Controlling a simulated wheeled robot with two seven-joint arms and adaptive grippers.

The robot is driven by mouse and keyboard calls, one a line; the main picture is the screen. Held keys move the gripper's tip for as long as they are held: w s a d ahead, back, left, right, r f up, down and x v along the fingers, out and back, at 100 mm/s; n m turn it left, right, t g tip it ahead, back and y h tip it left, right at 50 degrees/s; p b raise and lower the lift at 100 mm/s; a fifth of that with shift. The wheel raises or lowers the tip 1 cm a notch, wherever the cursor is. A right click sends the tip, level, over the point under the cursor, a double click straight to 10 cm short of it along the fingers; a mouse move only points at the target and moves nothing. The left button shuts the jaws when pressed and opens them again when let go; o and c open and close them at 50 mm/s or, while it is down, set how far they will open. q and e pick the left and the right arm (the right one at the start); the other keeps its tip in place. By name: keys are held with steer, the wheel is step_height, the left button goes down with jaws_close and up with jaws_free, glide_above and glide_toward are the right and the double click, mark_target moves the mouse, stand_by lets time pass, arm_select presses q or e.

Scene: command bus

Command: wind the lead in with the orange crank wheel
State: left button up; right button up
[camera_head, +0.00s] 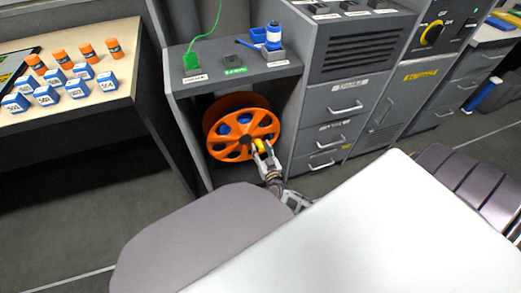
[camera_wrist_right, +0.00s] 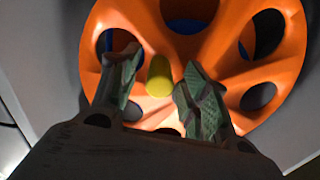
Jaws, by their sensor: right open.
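The orange crank wheel (camera_head: 223,122) stands upright in the open bay of the grey cabinet, with round holes through it and blue showing behind. It fills much of the right wrist view (camera_wrist_right: 285,70). A yellow handle knob (camera_wrist_right: 159,76) sticks out of the wheel. My right gripper (camera_wrist_right: 152,88) is open, with one finger on each side of the knob; I cannot tell whether either finger touches it. In the head view my right gripper (camera_head: 262,150) is at the wheel's lower right. A green lead (camera_head: 208,35) rises from a green plug (camera_head: 192,61) on the shelf above. My left gripper is not in view.
A desk (camera_head: 112,28) at left holds several orange cylinders and blue-and-white blocks. Grey drawers (camera_head: 325,135) stand just right of the bay. A grey seat (camera_head: 190,235) and a large white surface (camera_head: 375,235) fill the foreground.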

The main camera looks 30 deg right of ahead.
steer(key=shift+w, duration=0.4)
steer(key=shift+c, duration=0.5)
jaws_close()
